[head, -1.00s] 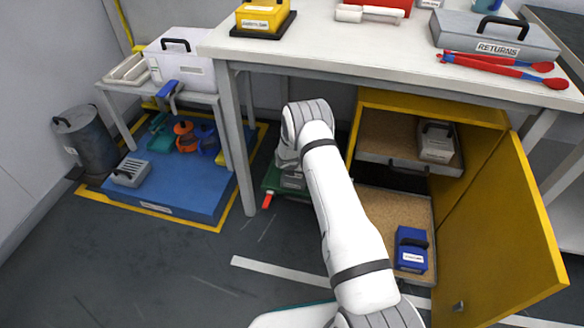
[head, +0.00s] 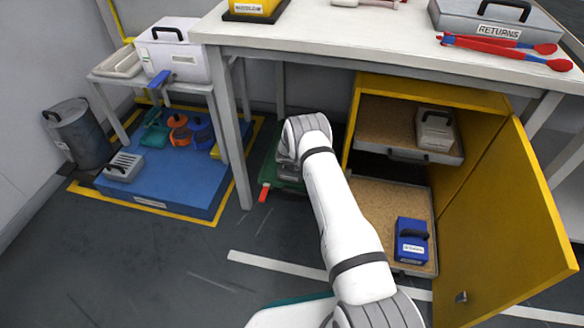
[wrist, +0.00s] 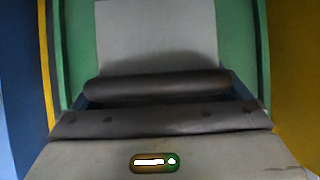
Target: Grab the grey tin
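A grey tin (head: 435,130) with a dark handle and a pale label sits in the upper drawer of the open yellow cabinet, at the right of the head view. My arm reaches down under the table, left of the cabinet and apart from the tin. My gripper is mostly hidden behind the arm in the head view. In the wrist view, two dark bars of my gripper (wrist: 160,102) lie close together over a pale panel with green sides. Nothing clearly shows between them, and their opening is unclear. The tin is not recognisable in the wrist view.
A blue tin (head: 411,240) sits in the lower drawer. The yellow cabinet door (head: 510,220) stands open at the right. The white table (head: 330,45) overhangs the arm. A green object (head: 280,172) lies under it. A blue platform (head: 165,185) with tools is at left.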

